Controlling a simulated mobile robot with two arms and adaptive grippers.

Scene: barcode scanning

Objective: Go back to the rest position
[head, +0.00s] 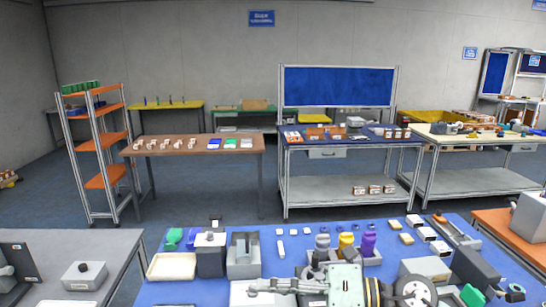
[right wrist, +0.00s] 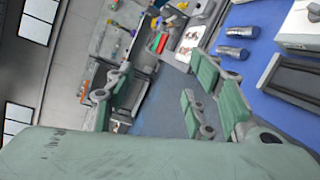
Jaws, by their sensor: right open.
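My right gripper (head: 262,288) shows at the bottom centre of the head view, over the near part of the blue-topped table (head: 155,292). Its grey-green body lies to the right of its fingers, which point left. In the right wrist view the green fingers of my right gripper (right wrist: 160,88) stand wide apart. I see nothing held between them; the floor and distant furniture show through the gap. My left gripper is in neither view.
The blue table holds a cream tray (head: 171,266), a grey bin (head: 243,257), coloured bottles (head: 368,245) and small boxes. A grey table (head: 120,240) stands at left, an orange-topped one (head: 495,222) at right. Open floor (head: 240,205) lies beyond. Silver cylinders (right wrist: 234,52) show in the right wrist view.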

